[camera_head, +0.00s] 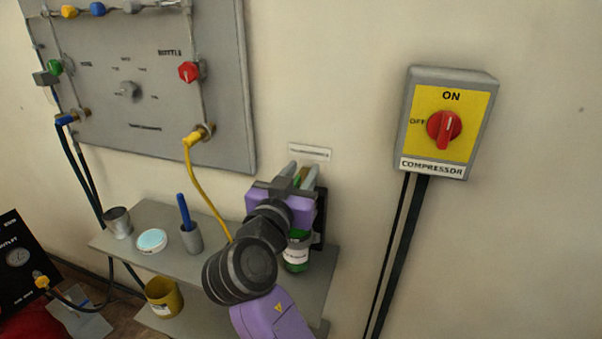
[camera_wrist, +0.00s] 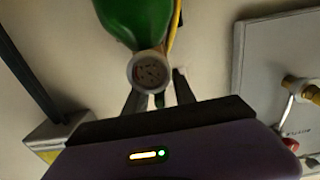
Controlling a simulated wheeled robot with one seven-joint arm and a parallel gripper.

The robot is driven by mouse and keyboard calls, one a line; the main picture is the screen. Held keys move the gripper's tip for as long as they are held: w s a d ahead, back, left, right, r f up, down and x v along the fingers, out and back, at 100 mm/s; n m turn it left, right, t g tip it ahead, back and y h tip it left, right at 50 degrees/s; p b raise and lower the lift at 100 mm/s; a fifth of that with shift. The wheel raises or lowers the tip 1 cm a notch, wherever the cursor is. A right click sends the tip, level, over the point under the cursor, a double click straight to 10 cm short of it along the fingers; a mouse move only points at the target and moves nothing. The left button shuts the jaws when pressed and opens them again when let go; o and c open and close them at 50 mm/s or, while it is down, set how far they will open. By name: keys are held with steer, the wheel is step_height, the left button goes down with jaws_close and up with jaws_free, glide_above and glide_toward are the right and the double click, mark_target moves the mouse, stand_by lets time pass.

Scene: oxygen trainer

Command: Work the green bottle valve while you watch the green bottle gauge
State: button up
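The green bottle (camera_head: 297,250) stands at the right end of the grey shelf, partly hidden behind my arm. In the wrist view the green bottle (camera_wrist: 137,18) shows upside down at the top. Its round, pale-faced gauge (camera_wrist: 150,72) faces the camera; the needle is too blurred to read. My gripper (camera_head: 302,172) is at the bottle's top, below a small wall label. In the wrist view my gripper's fingers (camera_wrist: 160,92) are apart, on either side of a small green part, seemingly the valve, mostly hidden by the gauge. I see no clear contact.
The shelf (camera_head: 215,262) also holds a metal cup (camera_head: 118,222), a pale blue-topped dish (camera_head: 152,241) and a holder with a blue stick (camera_head: 184,212). A grey valve panel (camera_head: 150,120) is at left, with a yellow hose (camera_head: 206,190). The compressor switch box (camera_head: 447,122) is at right.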

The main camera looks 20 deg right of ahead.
steer(key=v, duration=0.8)
stand_by(1.3)
